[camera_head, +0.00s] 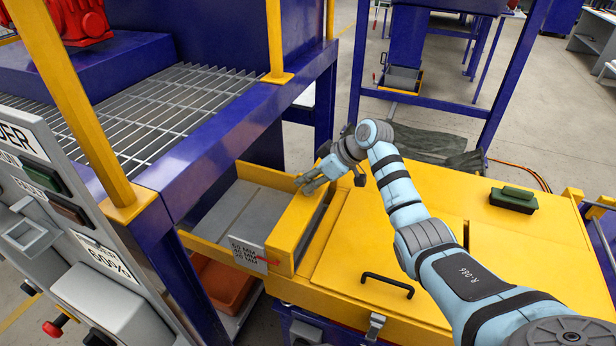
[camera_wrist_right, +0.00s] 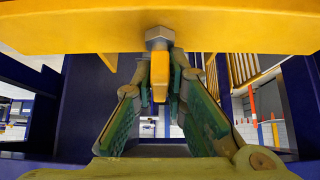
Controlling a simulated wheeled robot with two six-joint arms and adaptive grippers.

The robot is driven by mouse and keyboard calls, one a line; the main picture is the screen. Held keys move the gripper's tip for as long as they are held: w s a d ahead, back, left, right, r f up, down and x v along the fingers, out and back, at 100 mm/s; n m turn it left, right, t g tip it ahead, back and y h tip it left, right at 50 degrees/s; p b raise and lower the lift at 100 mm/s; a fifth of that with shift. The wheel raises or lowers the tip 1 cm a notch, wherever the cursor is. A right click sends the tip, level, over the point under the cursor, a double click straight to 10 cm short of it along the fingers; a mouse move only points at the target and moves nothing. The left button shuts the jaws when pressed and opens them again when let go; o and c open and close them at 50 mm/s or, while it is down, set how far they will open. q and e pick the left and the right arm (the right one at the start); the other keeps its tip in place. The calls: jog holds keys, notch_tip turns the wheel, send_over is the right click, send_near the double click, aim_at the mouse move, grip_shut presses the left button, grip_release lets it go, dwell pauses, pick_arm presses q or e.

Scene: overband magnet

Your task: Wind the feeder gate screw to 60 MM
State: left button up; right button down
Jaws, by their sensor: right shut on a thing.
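My right gripper (camera_head: 309,183) reaches over the yellow feeder gate (camera_head: 297,228) from the right. In the right wrist view its green-padded fingers (camera_wrist_right: 160,70) close in on the feeder gate screw, whose grey hex head (camera_wrist_right: 159,38) sits under a yellow beam (camera_wrist_right: 80,28). A yellow piece hangs between the fingers below the head. The grip itself is partly hidden in the head view. A scale plate (camera_head: 243,252) with MM marks is on the gate's near side, with a red pointer (camera_head: 266,262) near its marks; the exact reading is too small to tell. My left gripper is out of view.
A yellow cover with a black handle (camera_head: 388,284) and a green box (camera_head: 513,199) lies right of the gate. A blue frame with grating (camera_head: 160,110) and a grey control panel (camera_head: 60,225) stand left. An orange bin (camera_head: 222,285) sits below the chute.

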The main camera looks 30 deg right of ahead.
dwell(0.4)
jog(key=shift+f+n+g+y+b, duration=0.15)
jog(key=shift+n+g+y+b, duration=0.15)
jog(key=shift+n+b, duration=0.35)
jog(key=shift+n+g+y+b, duration=0.4)
jog(key=shift+n+b, duration=0.35)
jog(key=shift+b, duration=0.05)
jog(key=c, duration=1.5)
grip_release()
jog(key=shift+c, duration=0.2)
